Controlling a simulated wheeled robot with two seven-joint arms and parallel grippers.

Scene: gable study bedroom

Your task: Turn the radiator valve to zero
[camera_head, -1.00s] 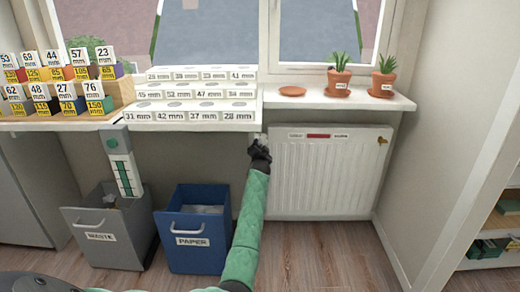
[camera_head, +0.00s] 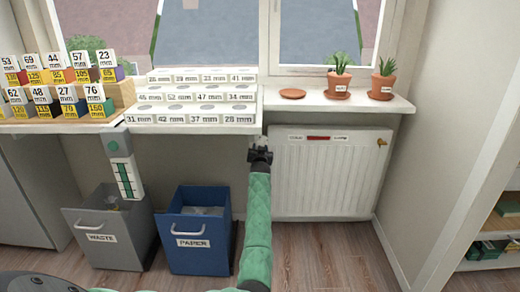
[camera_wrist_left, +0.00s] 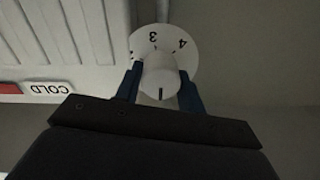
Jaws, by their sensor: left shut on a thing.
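The radiator (camera_head: 328,180) hangs on the wall under the window sill in the head view. My left gripper (camera_head: 260,150) is at its upper left corner. In the left wrist view the valve's white knob (camera_wrist_left: 160,76) sits between the two dark fingers of my left gripper (camera_wrist_left: 161,88), which is shut on it. Behind the knob is a white dial (camera_wrist_left: 176,40) with the numbers 3 and 4 showing. A dark mark on the knob points toward the bottom of that view. The rest of the dial is hidden. My right gripper is not in view.
A sign with a red patch and the word COLD (camera_wrist_left: 47,88) is on the radiator. Potted plants (camera_head: 338,80) stand on the sill above. Stepped label blocks (camera_head: 190,116) fill the left. A blue paper bin (camera_head: 195,229) and grey waste bin (camera_head: 108,233) stand below.

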